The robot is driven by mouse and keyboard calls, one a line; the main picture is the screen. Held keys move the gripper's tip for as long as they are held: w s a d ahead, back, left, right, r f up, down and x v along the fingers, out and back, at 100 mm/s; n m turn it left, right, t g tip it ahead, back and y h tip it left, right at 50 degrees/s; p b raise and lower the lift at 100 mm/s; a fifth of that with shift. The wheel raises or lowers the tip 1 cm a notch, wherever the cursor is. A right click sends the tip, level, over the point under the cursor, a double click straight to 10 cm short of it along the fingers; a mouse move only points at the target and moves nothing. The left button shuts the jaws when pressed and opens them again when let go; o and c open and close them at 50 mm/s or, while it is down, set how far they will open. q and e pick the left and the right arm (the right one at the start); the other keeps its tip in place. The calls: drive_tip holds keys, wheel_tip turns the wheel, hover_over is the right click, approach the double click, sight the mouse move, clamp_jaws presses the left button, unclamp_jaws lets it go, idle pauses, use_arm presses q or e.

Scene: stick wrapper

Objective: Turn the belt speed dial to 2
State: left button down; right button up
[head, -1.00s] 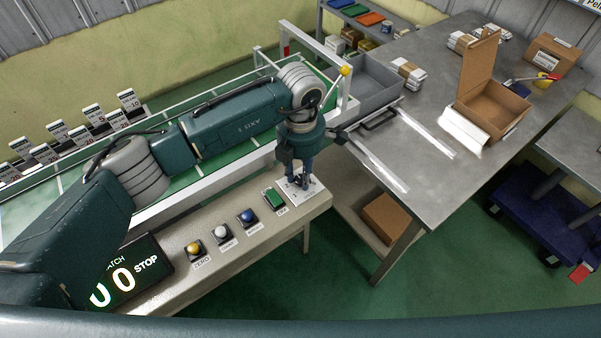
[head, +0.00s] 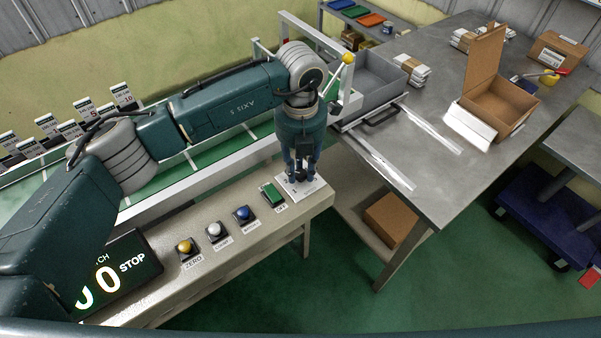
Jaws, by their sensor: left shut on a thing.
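My left gripper (head: 300,176) points down at the right end of the beige control panel (head: 225,235). It is shut on the belt speed dial, which its fingers mostly hide. The dial's white plate (head: 312,187) shows around the fingertips; its markings and the dial's setting cannot be read. Left of it on the panel are a green switch (head: 272,194), a blue button (head: 243,214), a white button (head: 216,231) and a yellow button (head: 186,247). A display (head: 118,276) at the left end shows a zero and STOP. My right gripper is not in view.
The green belt (head: 200,160) with its white rail runs behind the panel. A grey bin (head: 375,85) stands at its end. A steel table (head: 440,190) to the right holds an open carton (head: 500,100). Green floor lies clear in front.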

sight(301, 173)
use_arm(q)
drive_tip(key=shift+n+b, duration=1.15)
drive_tip(key=shift+n, duration=0.95)
drive_tip(key=shift+r, duration=0.1)
drive_tip(key=shift+w, duration=0.1)
drive_tip(key=c, duration=1.4)
unclamp_jaws()
drive_tip(key=shift+c, duration=0.2)
wheel_tip(301, 173, up, 12)
drive_tip(key=shift+r, duration=0.1)
